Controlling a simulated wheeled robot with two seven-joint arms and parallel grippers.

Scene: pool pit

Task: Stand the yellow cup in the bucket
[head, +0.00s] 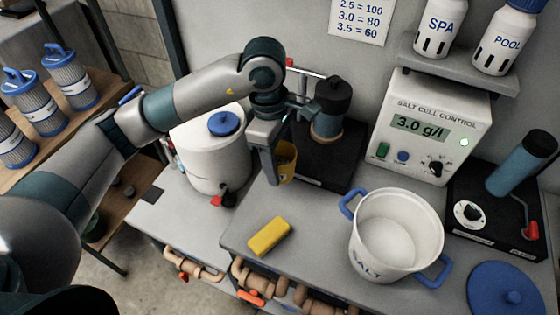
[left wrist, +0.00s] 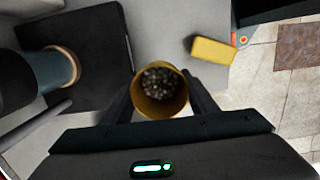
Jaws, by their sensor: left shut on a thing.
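The yellow cup (head: 286,163) is between the fingers of my left gripper (head: 272,163), above the bench to the left of the bucket. My left gripper is shut on it. In the left wrist view the yellow cup (left wrist: 160,92) shows from above between both fingers (left wrist: 160,95), with dark grainy stuff inside. The white bucket (head: 397,230) stands on the bench at the right. It is marked SALT, has blue handles, and its open inside looks empty. My right gripper is not in view.
A yellow block (head: 269,236) lies on the bench left of the bucket; it also shows in the left wrist view (left wrist: 213,50). A dark device (head: 328,110) stands behind the cup. A white tank (head: 212,150) is at the left. A blue lid (head: 508,290) lies right of the bucket.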

